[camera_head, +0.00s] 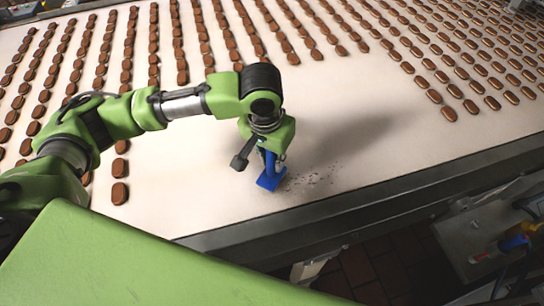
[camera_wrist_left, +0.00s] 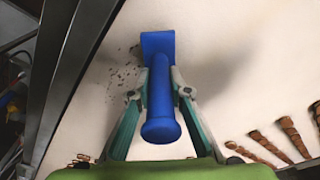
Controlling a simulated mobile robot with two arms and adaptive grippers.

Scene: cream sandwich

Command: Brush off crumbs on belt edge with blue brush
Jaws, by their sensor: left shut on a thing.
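A blue brush (camera_head: 270,179) stands over the pale belt (camera_head: 200,195) near its front edge. My left gripper (camera_head: 268,150) is above the belt and holds the brush by its handle, head down. In the left wrist view the two fingers of my left gripper (camera_wrist_left: 158,92) close on both sides of the blue handle (camera_wrist_left: 161,120). Dark crumbs (camera_head: 312,181) lie on the belt just right of the brush head. The crumbs also show in the left wrist view (camera_wrist_left: 124,75), to the left of the brush. I cannot tell whether the bristles touch the belt. My right gripper is not in view.
Rows of brown sandwich cookies (camera_head: 153,45) cover the back and left of the belt. A dark metal rail (camera_head: 380,198) runs along the belt's front edge. A grey machine with cables (camera_head: 490,235) stands at the lower right. The belt around the crumbs is clear of cookies.

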